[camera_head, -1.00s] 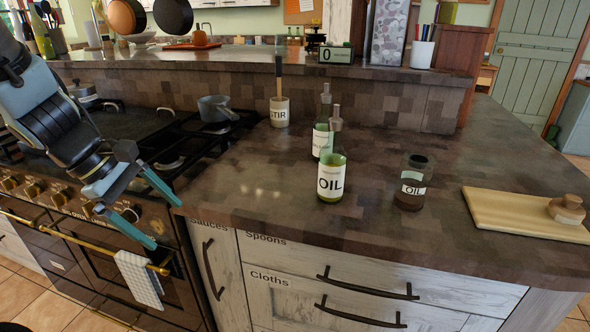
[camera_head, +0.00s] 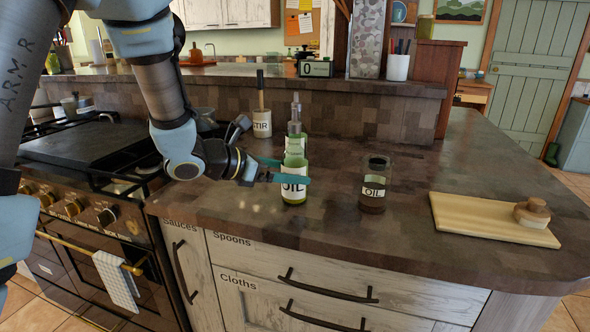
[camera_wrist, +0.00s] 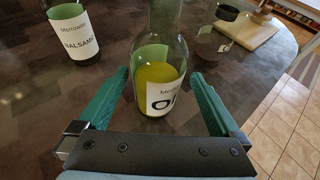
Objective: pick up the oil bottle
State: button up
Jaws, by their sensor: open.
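The oil bottle (camera_head: 294,187) is clear glass with yellow-green oil and a white OIL label. It stands upright on the counter near the front edge. My gripper (camera_head: 290,171) is open, with its teal fingers reaching across the bottle from the left. In the wrist view the oil bottle (camera_wrist: 160,75) stands between the two spread fingers of my gripper (camera_wrist: 162,95), with gaps at both sides. The bottle's upper neck is cut off there. In the head view my fingers hide part of its body.
A balsamic bottle (camera_wrist: 72,35) stands close behind. A STIR pot (camera_head: 262,124) is near the back ledge. The stove (camera_head: 90,150) is at the left.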

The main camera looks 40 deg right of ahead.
jog(key=shift+p+x, duration=1.3)
jog(key=shift+x, duration=1.45)
jog(key=shift+w, duration=0.15)
jog(key=shift+c, duration=0.2)
grip_shut()
jog(key=shift+r, duration=0.15)
notch_tip(320, 180, up, 10)
jog(key=shift+f+b, duration=0.15)
jog(key=shift+b, duration=0.85)
